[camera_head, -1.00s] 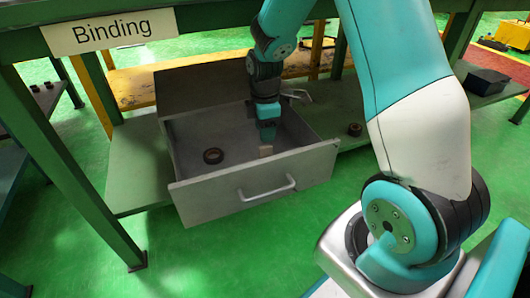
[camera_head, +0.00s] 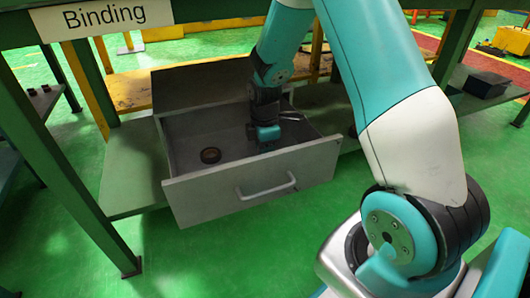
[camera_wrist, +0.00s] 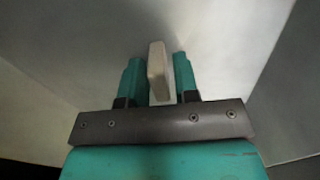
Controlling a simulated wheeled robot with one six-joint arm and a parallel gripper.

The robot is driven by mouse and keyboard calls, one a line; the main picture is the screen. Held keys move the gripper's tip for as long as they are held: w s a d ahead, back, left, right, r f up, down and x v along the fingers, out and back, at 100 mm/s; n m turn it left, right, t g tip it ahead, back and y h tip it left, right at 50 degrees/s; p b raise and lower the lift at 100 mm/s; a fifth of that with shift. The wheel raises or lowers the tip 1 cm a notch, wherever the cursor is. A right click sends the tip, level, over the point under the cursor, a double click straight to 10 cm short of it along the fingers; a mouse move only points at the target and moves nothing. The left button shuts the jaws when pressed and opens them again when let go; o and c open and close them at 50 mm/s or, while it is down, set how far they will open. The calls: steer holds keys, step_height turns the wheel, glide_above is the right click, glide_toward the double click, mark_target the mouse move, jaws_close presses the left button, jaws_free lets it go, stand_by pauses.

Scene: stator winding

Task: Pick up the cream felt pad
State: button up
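The cream felt pad (camera_wrist: 158,66) shows in the wrist view as a small pale block between the two teal fingers of my gripper (camera_wrist: 158,78). The fingers are open on both sides of it, with a narrow gap to each finger. In the head view my gripper (camera_head: 267,146) reaches down into the open grey drawer (camera_head: 240,185), near its front right part. The pad is hidden there behind the gripper and the drawer front.
A dark brown ring (camera_head: 210,155) lies in the left part of the drawer. The drawer walls (camera_wrist: 270,80) stand close around my gripper. A green bench with a "Binding" sign (camera_head: 105,17) is above. A dark box (camera_head: 487,84) sits at the right.

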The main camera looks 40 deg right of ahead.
jaws_close()
steer(key=shift+r, duration=0.15)
